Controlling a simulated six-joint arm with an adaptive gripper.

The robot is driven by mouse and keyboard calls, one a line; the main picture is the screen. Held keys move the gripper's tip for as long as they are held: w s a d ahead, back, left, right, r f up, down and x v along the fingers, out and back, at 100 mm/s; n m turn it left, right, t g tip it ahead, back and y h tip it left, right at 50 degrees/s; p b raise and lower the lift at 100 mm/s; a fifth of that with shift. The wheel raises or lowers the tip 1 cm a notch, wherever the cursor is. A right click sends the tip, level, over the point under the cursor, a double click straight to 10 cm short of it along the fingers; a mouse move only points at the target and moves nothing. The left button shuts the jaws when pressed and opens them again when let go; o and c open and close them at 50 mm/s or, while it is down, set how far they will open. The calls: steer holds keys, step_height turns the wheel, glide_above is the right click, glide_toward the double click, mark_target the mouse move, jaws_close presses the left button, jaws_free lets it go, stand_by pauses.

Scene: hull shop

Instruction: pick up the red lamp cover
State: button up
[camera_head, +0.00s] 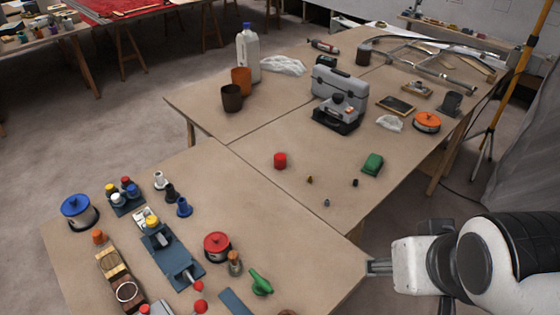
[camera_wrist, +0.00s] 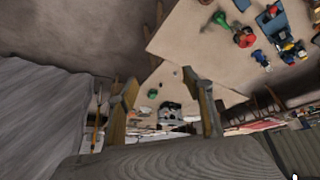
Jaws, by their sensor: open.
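A short red cylinder (camera_head: 280,160), which looks like the red lamp cover, stands on the middle table in the head view. I cannot pick it out in the wrist view, where a finger may hide it. My gripper (camera_head: 380,267) is at the lower right in the head view, near the near table's right corner and well apart from the red cylinder. In the wrist view my gripper (camera_wrist: 164,88) has its two fingers wide apart, with nothing held between them.
A green block (camera_head: 372,164) and several tiny pieces lie right of the red cylinder. A grey toolbox (camera_head: 338,90) stands behind it. The near table holds a red-lidded pot (camera_head: 217,246), a green bottle-like piece (camera_head: 260,283) and other parts. Tabletop around the cylinder is clear.

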steer(key=w+r+t, duration=0.2)
steer(key=w, duration=1.7)
steer(key=w+a+f+n+t, duration=0.1)
steer(key=w+a+f, duration=0.1)
steer(key=w, duration=0.7)
steer(key=w+a+f+n+t, duration=0.1)
steer(key=w+f, duration=0.2)
steer(key=w, duration=0.6)
steer(key=w+a+f+n+t+y, duration=0.1)
steer(key=w+a+f, duration=0.2)
steer(key=w+f, duration=0.25)
steer(key=w+a+f+n+y, duration=0.1)
steer(key=w+a+f+y, duration=0.1)
steer(key=w+a+f, duration=0.35)
steer(key=n+t+y, duration=0.1)
steer(key=y, duration=0.2)
glide_toward(279, 157)
steer(key=shift+w+f, duration=0.1)
steer(key=shift+w, duration=0.85)
steer(key=shift+a+f, duration=0.3)
steer(key=shift+f, duration=0.15)
steer(key=shift+x, duration=1.25)
steer(key=shift+w, duration=0.1)
